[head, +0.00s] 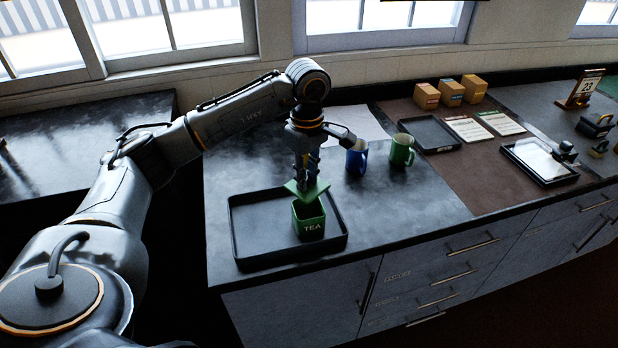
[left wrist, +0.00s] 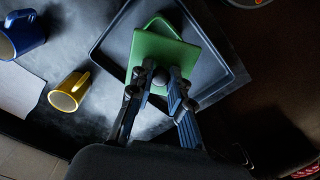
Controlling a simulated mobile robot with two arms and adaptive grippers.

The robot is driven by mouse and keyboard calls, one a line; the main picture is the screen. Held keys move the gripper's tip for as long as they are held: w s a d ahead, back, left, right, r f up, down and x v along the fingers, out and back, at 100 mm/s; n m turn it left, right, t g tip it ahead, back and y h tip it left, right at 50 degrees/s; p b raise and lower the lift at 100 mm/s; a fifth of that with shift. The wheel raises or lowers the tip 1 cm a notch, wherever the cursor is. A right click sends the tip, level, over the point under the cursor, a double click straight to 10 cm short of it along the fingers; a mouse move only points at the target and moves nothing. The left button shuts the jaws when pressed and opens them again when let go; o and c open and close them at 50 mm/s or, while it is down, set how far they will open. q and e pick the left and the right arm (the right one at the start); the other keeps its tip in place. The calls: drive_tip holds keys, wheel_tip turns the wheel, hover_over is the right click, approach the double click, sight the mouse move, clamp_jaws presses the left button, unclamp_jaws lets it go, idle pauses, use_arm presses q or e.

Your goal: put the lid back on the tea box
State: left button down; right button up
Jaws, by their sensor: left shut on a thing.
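The green tea box (head: 309,222), marked TEA, stands upright in a black tray (head: 240,232). Its top is open at the front, under the tilted green lid (head: 316,188). My left gripper (head: 305,183) points down over the box and is shut on the lid, holding it just above the opening. In the left wrist view the square lid (left wrist: 166,50) covers most of the box, and only a green rim edge shows beyond it. The fingertips (left wrist: 160,78) are at the lid's knob. Whether the lid touches the rim I cannot tell. My right gripper is not in view.
A blue mug (head: 356,160) and a green mug (head: 402,151) stand right of the tray. A yellow mug (left wrist: 68,92) shows in the left wrist view. Small boxes (head: 450,92) and another tray (head: 430,134) are farther back.

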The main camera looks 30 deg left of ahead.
sight(308, 193)
use_arm(q)
drive_tip(key=shift+f, duration=0.2)
drive_tip(key=shift+w+d+f+b, duration=0.1)
drive_tip(key=shift+w+f+b, duration=0.05)
drive_tip(key=shift+f+b, duration=0.3)
drive_tip(key=shift+w+d+f+b, duration=0.1)
drive_tip(key=shift+f+b, duration=0.15)
drive_tip(key=shift+f, duration=0.3)
wheel_tip(308, 193, down, 3)
drive_tip(key=shift+s+a+f+b, duration=0.1)
drive_tip(key=shift+b, duration=0.95)
drive_tip(key=shift+f+b, duration=0.35)
drive_tip(key=shift+f, duration=0.1)
drive_tip(key=shift+r, duration=0.1)
drive_tip(key=shift+f+b, duration=0.2)
drive_tip(key=shift+b, duration=0.3)
idle(0.4)
